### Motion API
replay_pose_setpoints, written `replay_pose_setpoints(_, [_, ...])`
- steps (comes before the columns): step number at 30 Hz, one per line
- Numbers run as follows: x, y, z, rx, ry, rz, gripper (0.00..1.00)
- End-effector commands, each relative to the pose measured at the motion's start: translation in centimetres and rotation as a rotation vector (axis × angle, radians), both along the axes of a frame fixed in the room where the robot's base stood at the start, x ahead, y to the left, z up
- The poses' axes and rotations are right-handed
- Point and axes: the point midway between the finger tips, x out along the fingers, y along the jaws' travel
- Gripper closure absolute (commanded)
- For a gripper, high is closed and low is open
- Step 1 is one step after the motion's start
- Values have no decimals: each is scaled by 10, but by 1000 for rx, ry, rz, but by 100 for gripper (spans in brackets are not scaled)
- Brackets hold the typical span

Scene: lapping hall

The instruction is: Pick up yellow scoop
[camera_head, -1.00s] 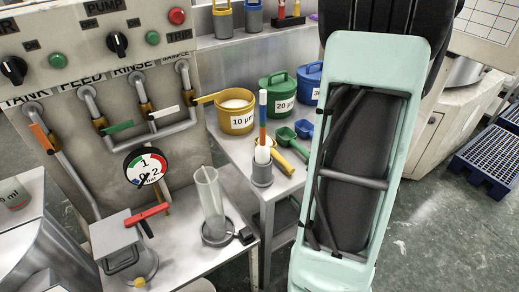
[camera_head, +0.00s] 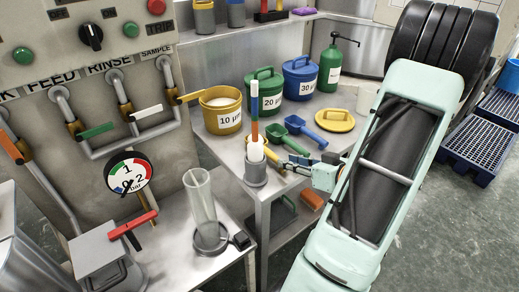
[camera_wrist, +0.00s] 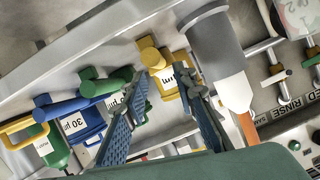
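The yellow scoop (camera_head: 291,147) lies on the steel bench behind the grey holder, partly hidden by it and by my gripper in the head view. In the wrist view the yellow scoop (camera_wrist: 150,53) shows just beyond the fingertips, in front of the yellow bucket. My gripper (camera_head: 292,163) reaches in from the right, low over the bench's front edge. In the wrist view my gripper (camera_wrist: 164,86) is open, with the two blue fingers apart and nothing seen between them. I cannot tell whether a finger touches the scoop.
A green scoop (camera_head: 296,130) and a blue scoop (camera_head: 312,134) lie beside it. The grey holder (camera_head: 256,172) with a brush stands close by. Yellow (camera_head: 222,120), green (camera_head: 266,102) and blue buckets (camera_head: 299,87) stand behind. A yellow lid (camera_head: 335,124) lies right.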

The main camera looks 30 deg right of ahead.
Motion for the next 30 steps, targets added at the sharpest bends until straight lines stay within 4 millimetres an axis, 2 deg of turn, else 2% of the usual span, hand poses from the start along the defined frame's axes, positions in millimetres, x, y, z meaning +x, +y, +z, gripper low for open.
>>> replay_pose_setpoints(18, [63, 8, -34, -2, 2, -1, 74])
replay_pose_setpoints(26, [66, 8, -34, -1, 2, -2, 74])
replay_pose_setpoints(30, [66, 8, -34, -1, 2, -2, 88])
